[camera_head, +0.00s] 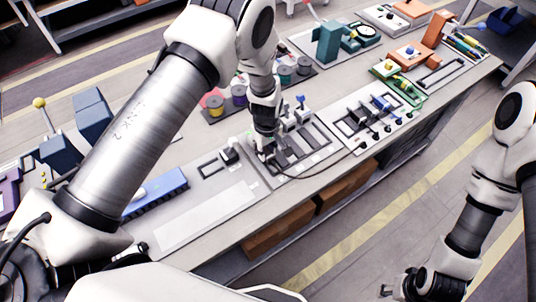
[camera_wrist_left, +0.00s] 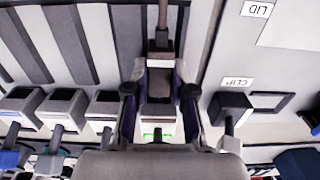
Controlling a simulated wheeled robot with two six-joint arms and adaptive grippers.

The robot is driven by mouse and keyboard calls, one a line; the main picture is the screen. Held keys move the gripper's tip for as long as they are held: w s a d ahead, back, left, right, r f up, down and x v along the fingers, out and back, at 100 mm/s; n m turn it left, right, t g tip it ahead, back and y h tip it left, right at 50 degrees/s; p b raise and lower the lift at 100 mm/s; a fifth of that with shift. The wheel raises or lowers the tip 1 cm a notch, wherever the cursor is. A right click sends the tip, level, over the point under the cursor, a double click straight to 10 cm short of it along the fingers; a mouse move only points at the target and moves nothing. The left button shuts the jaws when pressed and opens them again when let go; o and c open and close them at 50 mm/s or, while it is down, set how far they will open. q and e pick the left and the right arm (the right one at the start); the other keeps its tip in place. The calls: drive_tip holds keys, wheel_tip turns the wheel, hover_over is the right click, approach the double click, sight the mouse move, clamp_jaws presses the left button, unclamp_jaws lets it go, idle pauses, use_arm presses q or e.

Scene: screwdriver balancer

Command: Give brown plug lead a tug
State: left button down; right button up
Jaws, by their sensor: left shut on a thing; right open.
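My left gripper (camera_head: 264,154) is low over the bench at a grey panel with dark slots (camera_head: 305,143). In the left wrist view my left gripper (camera_wrist_left: 160,92) is shut on the brown plug (camera_wrist_left: 159,82), which sits between its two fingers. The brown lead (camera_wrist_left: 162,18) runs away from the plug to the top of that view. A small green light (camera_wrist_left: 157,134) shows just below the plug. In the head view the arm and fingers hide the plug. My right gripper (camera_head: 393,284) is open and empty, off the bench over the floor.
A dark clip block (camera_wrist_left: 231,107) stands right of the fingers, near labels reading CLIP and LID. Several grey blocks (camera_wrist_left: 62,108) stand to the left. A white panel with switches (camera_head: 375,112) is right of the grey panel. A blue bar (camera_head: 155,193) lies left.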

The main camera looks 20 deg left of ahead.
sight(267, 152)
use_arm(q)
drive_tip(key=c, duration=1.2)
unclamp_jaws()
drive_tip(key=shift+c, duration=0.2)
drive_tip(key=shift+o, duration=1.4)
drive_tip(key=shift+w+a, duration=0.1)
wheel_tip(267, 152, up, 7)
drive_tip(key=p, duration=0.5)
